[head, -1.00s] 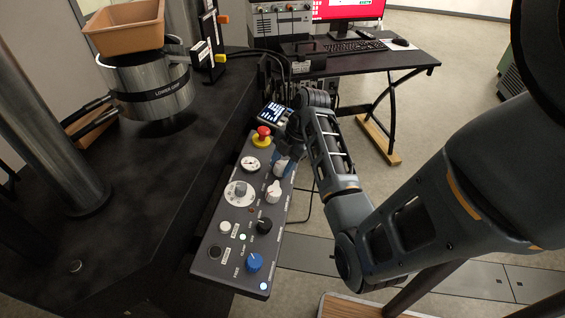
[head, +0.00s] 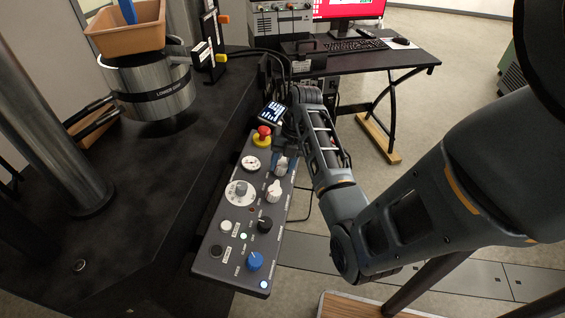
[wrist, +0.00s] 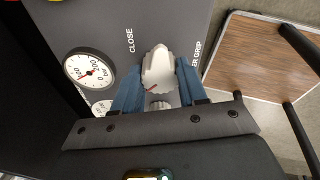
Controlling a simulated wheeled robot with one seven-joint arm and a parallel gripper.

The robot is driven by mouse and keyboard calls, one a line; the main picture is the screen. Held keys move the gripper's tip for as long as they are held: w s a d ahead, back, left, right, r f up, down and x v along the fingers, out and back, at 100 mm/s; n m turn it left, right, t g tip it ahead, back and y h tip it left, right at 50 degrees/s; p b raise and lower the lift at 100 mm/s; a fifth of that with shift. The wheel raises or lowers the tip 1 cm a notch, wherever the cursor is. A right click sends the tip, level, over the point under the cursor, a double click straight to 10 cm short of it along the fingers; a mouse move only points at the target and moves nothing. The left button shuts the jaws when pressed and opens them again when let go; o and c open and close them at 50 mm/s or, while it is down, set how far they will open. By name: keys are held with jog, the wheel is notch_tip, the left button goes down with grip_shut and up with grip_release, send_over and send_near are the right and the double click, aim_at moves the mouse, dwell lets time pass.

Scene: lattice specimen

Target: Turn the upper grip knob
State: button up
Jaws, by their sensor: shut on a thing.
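A white knob (wrist: 158,68) with a red mark stands between the two blue fingers of my gripper (wrist: 158,80) in the wrist view. The fingers are shut on its sides. The label beside it is partly hidden and ends in "ER GRIP"; "CLOSE" is printed to its left. In the head view my gripper (head: 283,165) is at the upper right of the control panel (head: 212,262), beside the round gauge (head: 250,163), and mostly hides this knob. A second white knob (head: 274,191) sits just below it on the panel.
The panel also holds a red emergency button (head: 264,131), a black knob (head: 264,225) and a blue knob (head: 254,261). A tan bin (head: 125,38) sits on the steel lower grip (head: 150,88), with a blue piece (head: 128,11) in it. A desk (head: 385,57) stands behind.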

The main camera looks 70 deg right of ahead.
dwell(0.3)
jog(key=o, duration=1.1)
jog(key=shift+c, duration=0.2)
jog(key=p+v, duration=0.1)
jog(key=v, duration=0.7)
jog(key=shift+p, duration=0.3)
jog(key=shift+f, duration=0.1)
